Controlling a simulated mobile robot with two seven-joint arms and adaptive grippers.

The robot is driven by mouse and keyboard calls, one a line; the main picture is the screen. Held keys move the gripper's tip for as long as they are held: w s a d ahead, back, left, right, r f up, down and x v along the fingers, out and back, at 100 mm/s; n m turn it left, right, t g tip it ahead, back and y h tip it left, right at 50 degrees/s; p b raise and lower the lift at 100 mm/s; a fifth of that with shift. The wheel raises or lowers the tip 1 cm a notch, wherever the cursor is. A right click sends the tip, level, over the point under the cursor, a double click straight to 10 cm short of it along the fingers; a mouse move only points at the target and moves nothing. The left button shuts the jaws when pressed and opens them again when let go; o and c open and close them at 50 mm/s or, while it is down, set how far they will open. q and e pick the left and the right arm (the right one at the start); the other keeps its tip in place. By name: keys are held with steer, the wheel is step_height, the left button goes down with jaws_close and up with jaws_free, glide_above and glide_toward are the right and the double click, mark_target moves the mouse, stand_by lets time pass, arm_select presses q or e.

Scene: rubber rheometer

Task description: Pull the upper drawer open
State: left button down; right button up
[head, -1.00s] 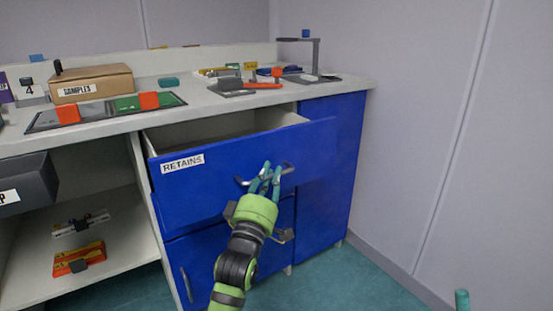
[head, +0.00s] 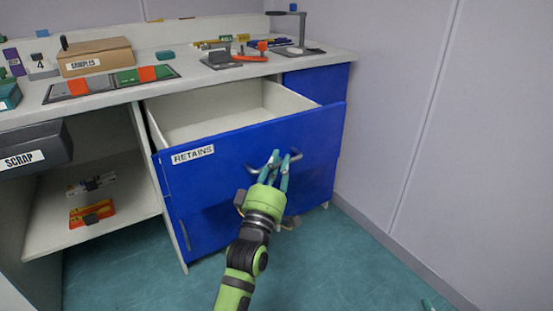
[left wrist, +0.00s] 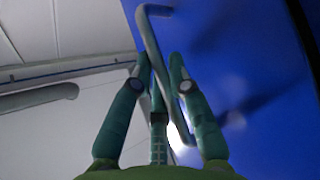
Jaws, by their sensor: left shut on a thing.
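The upper drawer (head: 245,155) is blue, carries a RETAINS label and stands well out of the cabinet. Its pale interior (head: 225,112) shows and looks empty. My left gripper (head: 276,162) is shut on the drawer's metal handle (head: 292,157) at the front. In the left wrist view the handle (left wrist: 152,40) runs slantwise between the teal fingers (left wrist: 160,75), close to the blue drawer front (left wrist: 225,50). My right gripper is not in the frames, apart from a small teal piece at the lower right edge that I cannot identify.
A lower blue door with a handle (head: 183,235) is below the drawer. A dark SCRAP bin (head: 35,147) juts out at left. The teal floor (head: 340,265) at right is clear.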

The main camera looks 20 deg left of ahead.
arm_select(q)
steer(key=shift+s+d, duration=0.15)
steer(key=shift+d, duration=0.05)
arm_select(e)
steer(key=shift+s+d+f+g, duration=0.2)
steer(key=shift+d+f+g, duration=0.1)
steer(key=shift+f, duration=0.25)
arm_select(q)
steer(key=c, duration=1.1)
jaws_free()
steer(key=shift+c, duration=0.2)
steer(key=v, duration=1.2)
